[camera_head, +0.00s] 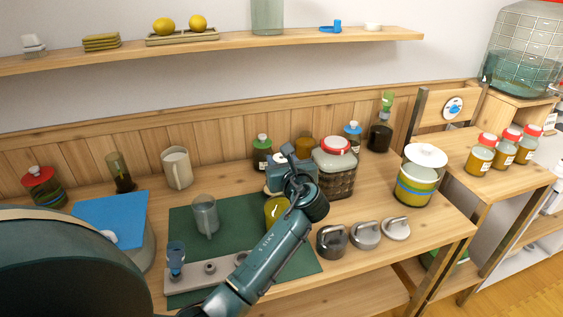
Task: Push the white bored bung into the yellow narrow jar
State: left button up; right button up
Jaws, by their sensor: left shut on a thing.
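The yellow narrow jar (276,208) stands on the green mat, partly covered by my left arm. My left gripper (284,193) is over the jar's mouth, pointing down from its grey-blue body. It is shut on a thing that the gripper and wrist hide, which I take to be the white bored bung. I cannot see how deep the bung sits or whether it touches the jar. My right gripper is not in view.
A grey tray (190,280) with small stoppers lies at the mat's front. A grey mug (205,216) stands left on the green mat (182,222). Several handled lids (365,235) and a striped pot (417,185) stand right.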

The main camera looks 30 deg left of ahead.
pick_arm(q)
jog(key=shift+f, duration=0.1)
jog(key=b, duration=0.2)
send_over(281, 197)
jog(key=shift+f, duration=3.1)
jog(key=shift+r, duration=0.1)
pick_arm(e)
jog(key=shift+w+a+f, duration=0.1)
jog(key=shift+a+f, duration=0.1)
pick_arm(q)
jog(key=shift+f+b, duration=0.3)
jog(key=shift+f, duration=0.4)
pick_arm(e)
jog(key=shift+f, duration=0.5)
pick_arm(q)
jog(key=shift+d+f, duration=0.1)
jog(key=shift+f, duration=0.7)
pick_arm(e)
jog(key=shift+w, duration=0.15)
pick_arm(q)
jog(key=o, duration=1.5)
jog(key=shift+c, duration=0.2)
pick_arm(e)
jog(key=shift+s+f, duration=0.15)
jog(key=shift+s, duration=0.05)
